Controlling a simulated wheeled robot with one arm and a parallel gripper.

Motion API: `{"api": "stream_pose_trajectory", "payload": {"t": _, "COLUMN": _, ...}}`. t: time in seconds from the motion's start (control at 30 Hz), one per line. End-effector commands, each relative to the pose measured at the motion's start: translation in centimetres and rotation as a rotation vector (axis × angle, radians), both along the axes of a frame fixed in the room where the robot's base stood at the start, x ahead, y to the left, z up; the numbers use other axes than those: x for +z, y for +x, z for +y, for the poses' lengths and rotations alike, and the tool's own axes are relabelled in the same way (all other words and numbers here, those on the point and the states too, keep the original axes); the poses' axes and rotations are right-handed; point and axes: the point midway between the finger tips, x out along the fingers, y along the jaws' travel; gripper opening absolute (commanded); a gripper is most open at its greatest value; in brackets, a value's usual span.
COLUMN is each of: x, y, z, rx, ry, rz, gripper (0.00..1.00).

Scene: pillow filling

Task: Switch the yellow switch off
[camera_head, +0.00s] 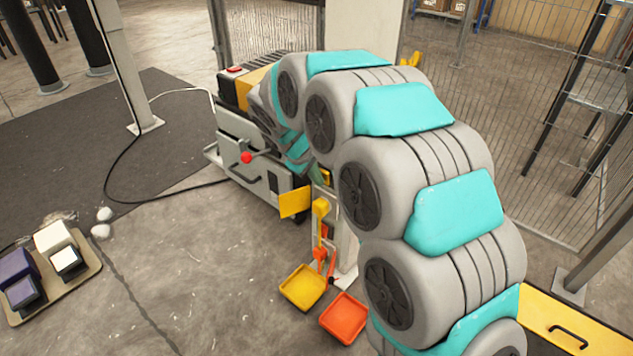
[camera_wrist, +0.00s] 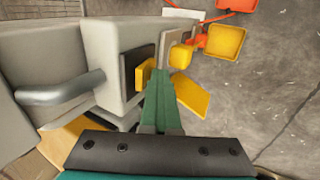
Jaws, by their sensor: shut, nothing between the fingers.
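A yellow knob (camera_head: 320,207) stands on a lever at the end of the grey machine; it also shows in the wrist view (camera_wrist: 181,56). A small yellow piece (camera_wrist: 143,75) sits by a dark slot in the machine's side. I cannot tell which of these two is the switch, nor its on or off position. My gripper (camera_wrist: 161,72) is shut and empty, its green fingertips between the small piece and the knob in the picture. I cannot tell whether they touch either. In the head view my arm hides much of this area.
A yellow plate (camera_head: 294,202) sticks out from the machine (camera_head: 240,150). A yellow tray (camera_head: 303,287) and an orange tray (camera_head: 343,317) are below the knob. A red-knobbed lever (camera_head: 247,157) is on the machine's side. Open floor lies left, crossed by a cable.

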Motion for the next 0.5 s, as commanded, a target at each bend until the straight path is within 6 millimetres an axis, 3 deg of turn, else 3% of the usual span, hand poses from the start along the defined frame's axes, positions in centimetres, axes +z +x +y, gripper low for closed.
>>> {"api": "stream_pose_trajectory", "payload": {"t": 0.5, "x": -0.43, "y": 0.27, "z": -0.22, "rx": 0.002, "ry": -0.11, "rz": -0.144, "gripper": 0.0}}
